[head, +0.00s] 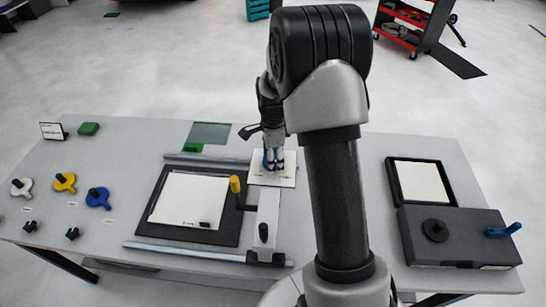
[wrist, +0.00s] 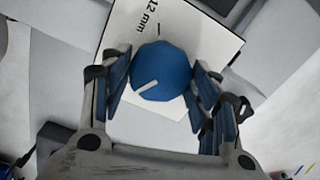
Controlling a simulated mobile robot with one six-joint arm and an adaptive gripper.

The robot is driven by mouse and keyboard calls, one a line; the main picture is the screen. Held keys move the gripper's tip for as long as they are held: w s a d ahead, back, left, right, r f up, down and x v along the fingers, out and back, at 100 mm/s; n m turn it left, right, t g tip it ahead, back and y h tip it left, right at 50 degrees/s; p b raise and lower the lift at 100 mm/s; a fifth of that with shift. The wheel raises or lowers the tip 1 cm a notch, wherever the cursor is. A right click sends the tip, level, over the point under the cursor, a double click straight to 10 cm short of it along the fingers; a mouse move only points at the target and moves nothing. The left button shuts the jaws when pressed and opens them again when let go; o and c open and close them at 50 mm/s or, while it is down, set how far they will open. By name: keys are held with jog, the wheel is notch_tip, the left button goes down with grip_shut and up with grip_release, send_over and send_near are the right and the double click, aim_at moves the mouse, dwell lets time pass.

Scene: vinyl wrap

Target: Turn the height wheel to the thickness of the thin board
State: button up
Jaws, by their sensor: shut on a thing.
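The height wheel (wrist: 160,70) is a round blue knob with a white pointer line, seen from above in the wrist view. The line points to the lower left of that picture. A white plate (wrist: 205,32) under it carries the print "12 mm" and a short tick; other marks are hidden. My gripper (wrist: 158,88) has one finger on each side of the wheel and is shut on it. In the head view my gripper (head: 272,160) is over the white plate (head: 287,178), and hides most of the wheel. A white board (head: 187,200) lies on a black bed at the left.
A yellow-handled crank (head: 236,187) stands close left of my gripper. Rails (head: 185,252) run along the bed. White, yellow (head: 65,182) and blue (head: 97,198) knobbed pieces lie at the left. A dark box with a blue handle (head: 503,230) is at the right.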

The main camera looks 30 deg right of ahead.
jog(key=shift+n, duration=0.3)
jog(key=n, duration=1.1)
jog(key=shift+n, duration=0.4)
jog(key=n, duration=1.1)
jog(key=shift+n, duration=0.4)
jog(key=o, duration=1.1)
jog(key=shift+c, duration=0.2)
